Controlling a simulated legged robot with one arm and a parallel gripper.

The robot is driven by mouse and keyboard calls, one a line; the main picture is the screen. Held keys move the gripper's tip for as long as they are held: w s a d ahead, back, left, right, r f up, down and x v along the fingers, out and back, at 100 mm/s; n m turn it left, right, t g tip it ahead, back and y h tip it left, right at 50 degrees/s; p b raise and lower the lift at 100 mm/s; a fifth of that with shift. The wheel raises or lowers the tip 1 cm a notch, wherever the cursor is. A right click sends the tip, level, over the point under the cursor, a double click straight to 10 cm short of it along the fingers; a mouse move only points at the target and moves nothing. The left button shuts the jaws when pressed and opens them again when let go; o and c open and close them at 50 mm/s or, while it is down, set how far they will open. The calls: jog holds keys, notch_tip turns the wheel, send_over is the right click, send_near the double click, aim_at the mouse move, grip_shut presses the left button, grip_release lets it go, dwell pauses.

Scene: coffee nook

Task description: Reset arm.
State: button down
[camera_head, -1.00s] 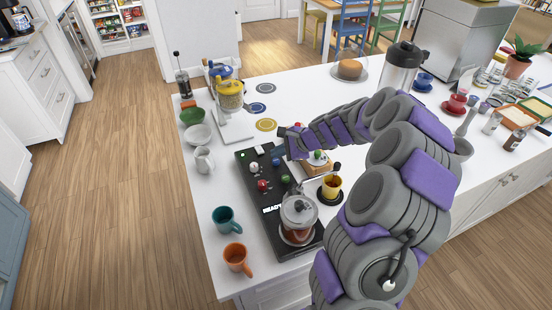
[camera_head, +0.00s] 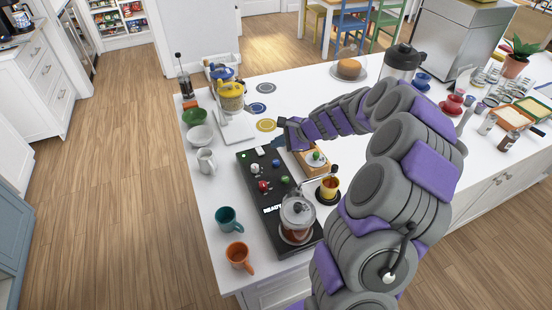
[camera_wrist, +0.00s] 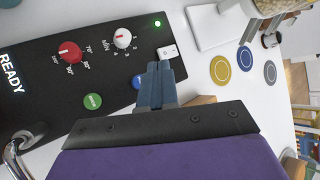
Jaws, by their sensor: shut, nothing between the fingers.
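My arm arches from the lower right over the white counter in the head view. My gripper (camera_head: 283,124) is near the far right corner of the black coffee machine panel (camera_head: 246,180), above the counter. In the wrist view my gripper (camera_wrist: 157,68) is shut and empty, its fingers together. It points at the panel near a white switch (camera_wrist: 167,52) and partly covers a blue button (camera_wrist: 139,82). A red knob (camera_wrist: 70,52), a white knob (camera_wrist: 122,38) and a green button (camera_wrist: 92,101) show beside it. A green light is on and the panel reads READY.
A teal mug (camera_head: 227,220) and an orange mug (camera_head: 239,257) stand at the left edge. A wooden box (camera_head: 312,162) is close to my gripper. Coloured discs lie beyond.

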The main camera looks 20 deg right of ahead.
dwell(0.7)
jog(key=s+a+r+n+g, duration=0.35)
jog(key=s+a+n, duration=0.25)
jog(key=s+a, duration=0.3)
jog(key=s+a+r+n+g, duration=0.2)
jog(key=s+a+r+n, duration=0.3)
jog(key=s+a, duration=0.3)
jog(key=s+d+n+g+h, duration=0.1)
jog(key=s+d+n+h, duration=0.1)
jog(key=s, duration=1.1)
jog(key=s+d+n+g+h, duration=0.2)
jog(key=s+n+h, duration=0.2)
jog(key=s, duration=0.9)
jog(key=shift+r+n, duration=0.3)
jog(key=shift+n, duration=0.6)
